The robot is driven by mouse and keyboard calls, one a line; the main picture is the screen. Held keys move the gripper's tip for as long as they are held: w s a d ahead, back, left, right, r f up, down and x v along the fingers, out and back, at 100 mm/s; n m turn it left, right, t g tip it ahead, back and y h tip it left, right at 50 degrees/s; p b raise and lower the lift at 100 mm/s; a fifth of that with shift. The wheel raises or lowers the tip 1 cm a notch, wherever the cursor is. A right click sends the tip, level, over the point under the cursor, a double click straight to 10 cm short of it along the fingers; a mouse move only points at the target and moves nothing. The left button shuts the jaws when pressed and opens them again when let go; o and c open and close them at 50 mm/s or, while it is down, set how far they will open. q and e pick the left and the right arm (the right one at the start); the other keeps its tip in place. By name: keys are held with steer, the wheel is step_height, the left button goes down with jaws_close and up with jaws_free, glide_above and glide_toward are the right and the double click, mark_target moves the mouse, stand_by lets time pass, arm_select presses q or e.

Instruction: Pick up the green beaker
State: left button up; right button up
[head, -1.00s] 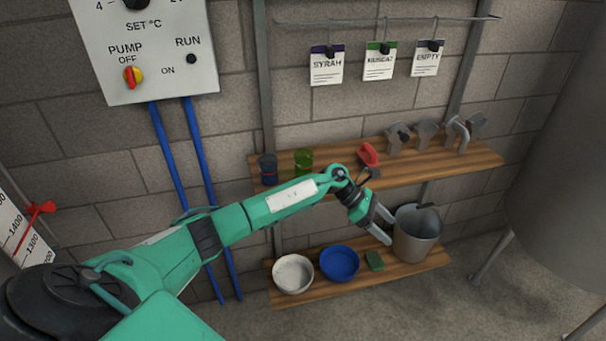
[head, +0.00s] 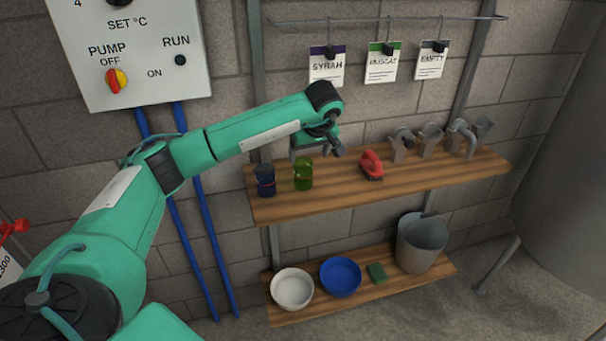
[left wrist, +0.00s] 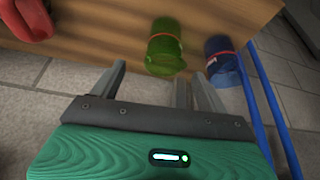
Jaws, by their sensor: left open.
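The green beaker (head: 303,175) is see-through green and stands on the upper wooden shelf, right of a dark blue beaker (head: 265,181). In the left wrist view the green beaker (left wrist: 165,50) shows a reddish band and lies beyond the fingers, roughly between their directions. My left gripper (head: 325,148) is open and empty, close above the green beaker and partly to its right in the head view. Its fingers also show in the left wrist view (left wrist: 162,84), apart from the beaker. My right gripper is in neither view.
The upper shelf (head: 335,192) also bears a red-handled tool (head: 371,165) and several grey fittings (head: 430,140). Below are a white bowl (head: 292,289), a blue bowl (head: 341,277), a green sponge (head: 376,273) and a grey bucket (head: 421,243). Label cards (head: 381,63) hang above.

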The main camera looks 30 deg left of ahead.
mark_target(303, 169)
arm_select(q)
steer(key=x, duration=0.3)
steer(key=shift+w+a+f, duration=0.15)
steer(key=shift+a+f, duration=0.05)
steer(key=shift+f, duration=0.1)
steer(key=shift+a+f+p, duration=0.2)
steer(key=shift+f+p, duration=0.25)
steer(key=shift+a+f+p, duration=0.2)
steer(key=shift+f+p, duration=0.2)
steer(key=shift+f, duration=0.1)
steer(key=shift+p+x, duration=0.3)
steer(key=shift+x, duration=0.85)
steer(key=shift+a+f, duration=0.25)
steer(key=shift+f, duration=0.05)
steer(key=shift+d, duration=0.1)
steer(key=shift+c, duration=0.3)
steer(key=c, duration=1)
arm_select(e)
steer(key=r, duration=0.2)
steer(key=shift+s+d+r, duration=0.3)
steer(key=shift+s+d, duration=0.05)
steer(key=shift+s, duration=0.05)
